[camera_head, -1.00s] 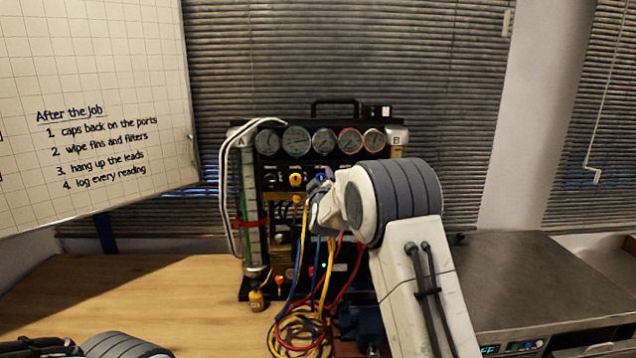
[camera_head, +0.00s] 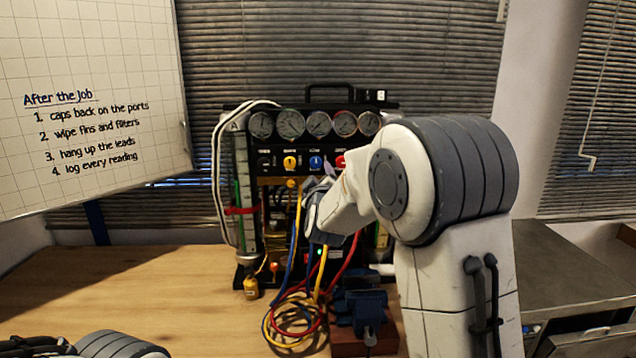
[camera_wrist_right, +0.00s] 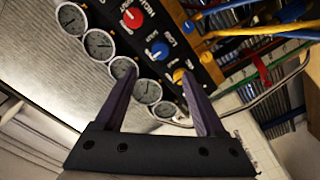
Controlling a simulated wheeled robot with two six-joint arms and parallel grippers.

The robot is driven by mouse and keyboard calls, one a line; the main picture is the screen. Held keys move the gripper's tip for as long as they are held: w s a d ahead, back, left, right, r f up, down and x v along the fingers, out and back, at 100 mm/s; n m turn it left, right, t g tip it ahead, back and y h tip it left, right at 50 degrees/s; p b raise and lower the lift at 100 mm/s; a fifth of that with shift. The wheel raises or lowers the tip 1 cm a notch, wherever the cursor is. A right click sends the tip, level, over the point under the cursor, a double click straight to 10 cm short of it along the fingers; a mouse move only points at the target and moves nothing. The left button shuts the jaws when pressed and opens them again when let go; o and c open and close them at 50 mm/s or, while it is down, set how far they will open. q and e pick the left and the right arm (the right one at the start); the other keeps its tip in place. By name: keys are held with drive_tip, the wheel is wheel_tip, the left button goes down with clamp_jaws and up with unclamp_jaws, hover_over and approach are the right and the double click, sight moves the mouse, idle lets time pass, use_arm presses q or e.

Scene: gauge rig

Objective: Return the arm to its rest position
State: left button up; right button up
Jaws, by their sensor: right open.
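My right arm reaches in from the lower right in the head view, its large white and grey joint in front of the gauge rig. My right gripper (camera_head: 322,182) is partly hidden by its own wrist and shows in front of the gauge rig (camera_head: 353,101). In the right wrist view the two fingers of this gripper (camera_wrist_right: 158,76) stand apart with nothing held between them. Beyond them are the rig's gauges, a red knob, a blue knob and a yellow knob (camera_wrist_right: 179,75). Only part of my left arm shows at the lower left of the head view; its gripper is not seen.
Yellow, blue and red hoses (camera_head: 290,325) hang from the rig and coil on the wooden bench (camera_head: 130,290). A blue vise (camera_head: 362,309) stands beside them, close to my right arm. A whiteboard (camera_head: 90,60) is at left. The bench's left part is clear.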

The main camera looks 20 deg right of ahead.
idle(0.4)
drive_tip(key=s+a+f+n+g+y, duration=0.1)
drive_tip(key=s+a+f+g+y, duration=0.15)
drive_tip(key=a, duration=0.45)
drive_tip(key=s+a+f+g+y, duration=0.1)
drive_tip(key=s+a+f+y, duration=0.2)
drive_tip(key=a, duration=0.3)
drive_tip(key=s+a+f+g+y, duration=0.1)
drive_tip(key=s+a+f+g, duration=0.3)
drive_tip(key=s, duration=0.3)
drive_tip(key=s+a+f+g+y, duration=0.2)
drive_tip(key=s+a+f, duration=0.1)
drive_tip(key=s+a, duration=0.4)
drive_tip(key=s+d+f+g+h, duration=0.1)
drive_tip(key=s+f+g, duration=0.2)
drive_tip(key=s, duration=0.9)
drive_tip(key=s+d+f+g+h, duration=0.1)
drive_tip(key=s+g, duration=0.4)
drive_tip(key=s, duration=0.8)
wheel_tip(320, 180, down, 2)
drive_tip(key=shift+d+f, duration=0.15)
drive_tip(key=shift+d, duration=0.55)
